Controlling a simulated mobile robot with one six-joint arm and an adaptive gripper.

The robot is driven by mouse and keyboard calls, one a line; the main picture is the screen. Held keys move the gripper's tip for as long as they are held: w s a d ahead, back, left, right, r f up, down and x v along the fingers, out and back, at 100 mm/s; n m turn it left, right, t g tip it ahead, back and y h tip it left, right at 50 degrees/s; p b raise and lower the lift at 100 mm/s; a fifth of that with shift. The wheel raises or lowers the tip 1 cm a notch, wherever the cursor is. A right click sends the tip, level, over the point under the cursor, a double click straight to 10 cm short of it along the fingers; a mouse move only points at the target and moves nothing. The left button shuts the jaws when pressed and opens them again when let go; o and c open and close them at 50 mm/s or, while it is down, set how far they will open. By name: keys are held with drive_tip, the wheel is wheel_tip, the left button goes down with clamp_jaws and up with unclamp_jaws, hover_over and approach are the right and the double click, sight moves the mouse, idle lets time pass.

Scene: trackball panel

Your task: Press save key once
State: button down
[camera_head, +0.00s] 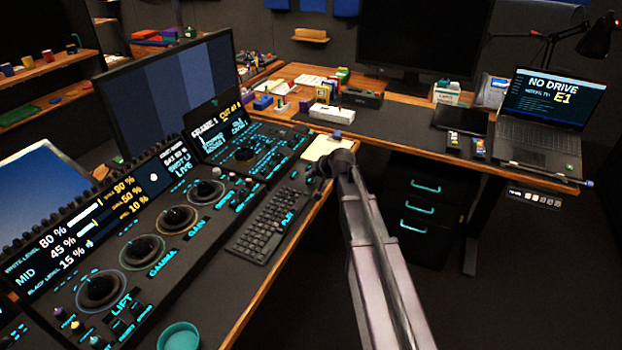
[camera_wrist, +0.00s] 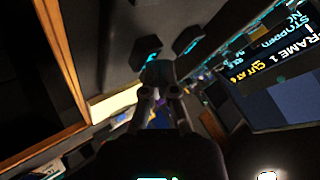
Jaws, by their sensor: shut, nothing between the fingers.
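The dark control panel (camera_head: 190,225) with ringed trackballs and cyan-lit keys runs along the left desk. I cannot read a save label on any key, so I cannot tell which one is the save key. My gripper (camera_head: 317,172) is at the far end of my arm, over the right edge of the desk, near the keyboard's far end. In the wrist view my gripper (camera_wrist: 158,72) is shut and empty. Two cyan-lit dark keys (camera_wrist: 187,40) show just beyond its fingertips there; I cannot tell whether it touches them.
A keyboard (camera_head: 268,222) lies in front of the panel. A small screen (camera_head: 215,130) reads "FRAME 1"; it also shows in the wrist view (camera_wrist: 270,65). A yellowish pad (camera_head: 318,148) lies past my gripper. A laptop (camera_head: 540,120) stands on the back desk. A teal cup (camera_head: 179,336) is near.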

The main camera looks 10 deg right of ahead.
drive_tip(key=shift+r+p, duration=0.6)
drive_tip(key=shift+r, duration=0.15)
drive_tip(key=shift+r+p, duration=2.5)
drive_tip(key=s+r+n+g+h+p, duration=0.1)
drive_tip(key=s+r+g+p, duration=0.1)
drive_tip(key=s, duration=0.7)
drive_tip(key=s+r+n+g+h+p, duration=0.1)
drive_tip(key=s+p, duration=0.4)
drive_tip(key=s, duration=0.5)
drive_tip(key=s+r+n+g+h+p, duration=0.1)
drive_tip(key=s+g+p, duration=0.3)
drive_tip(key=s, duration=0.5)
drive_tip(key=shift+s+r+g+h, duration=0.35)
drive_tip(key=shift+r+g+h, duration=0.15)
drive_tip(key=shift+r+h, duration=0.35)
